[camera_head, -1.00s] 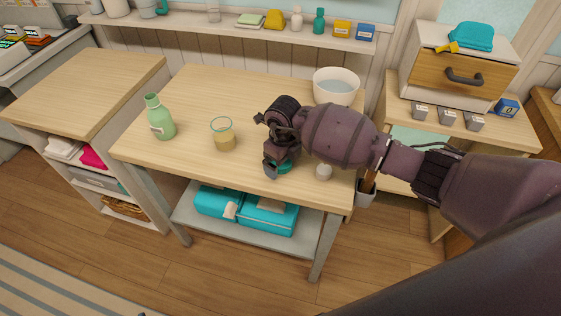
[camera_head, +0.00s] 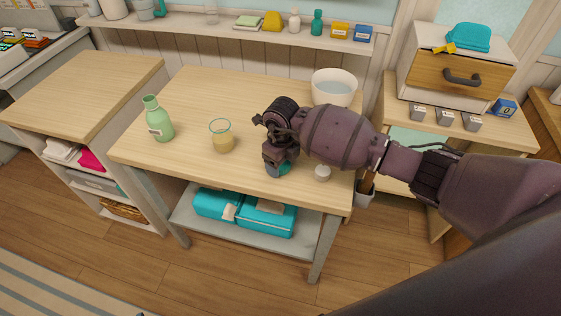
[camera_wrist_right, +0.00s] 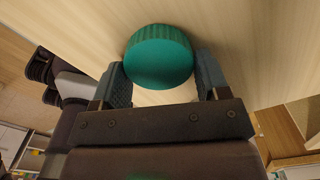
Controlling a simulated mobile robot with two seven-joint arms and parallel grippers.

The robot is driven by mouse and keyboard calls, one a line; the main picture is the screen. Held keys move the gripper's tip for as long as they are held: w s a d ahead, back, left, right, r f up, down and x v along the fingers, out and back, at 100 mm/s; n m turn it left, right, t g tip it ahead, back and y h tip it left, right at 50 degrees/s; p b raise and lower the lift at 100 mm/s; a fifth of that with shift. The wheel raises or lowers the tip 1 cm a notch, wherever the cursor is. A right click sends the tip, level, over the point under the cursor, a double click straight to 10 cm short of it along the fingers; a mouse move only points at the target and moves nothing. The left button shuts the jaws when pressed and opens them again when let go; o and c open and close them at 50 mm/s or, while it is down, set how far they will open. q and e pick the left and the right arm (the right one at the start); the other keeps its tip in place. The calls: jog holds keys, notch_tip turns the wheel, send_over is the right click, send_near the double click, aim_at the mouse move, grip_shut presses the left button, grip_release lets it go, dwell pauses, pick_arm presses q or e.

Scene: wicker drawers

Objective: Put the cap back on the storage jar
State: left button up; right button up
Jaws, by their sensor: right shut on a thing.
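The storage jar (camera_head: 222,140) is clear glass, open at the top, with tan contents, and stands upright on the middle table. A round teal cap (camera_wrist_right: 158,57) with a ribbed side is between the fingers of my right gripper (camera_head: 279,164). The gripper is shut on it, one finger on each side in the wrist view. In the head view only a bit of the cap (camera_head: 285,169) shows beside the fingers, at the table's front, right of the jar and apart from it. I cannot tell whether it still touches the table. My left gripper is not in view.
A green bottle (camera_head: 158,120) stands left of the jar. A white bowl (camera_head: 334,88) is at the back right, behind my right arm. A small whitish round thing (camera_head: 322,173) lies right of the gripper. The tabletop between jar and gripper is clear.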

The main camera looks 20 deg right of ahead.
notch_tip(320, 180, up, 20)
jog(key=p, duration=0.2)
dwell(0.4)
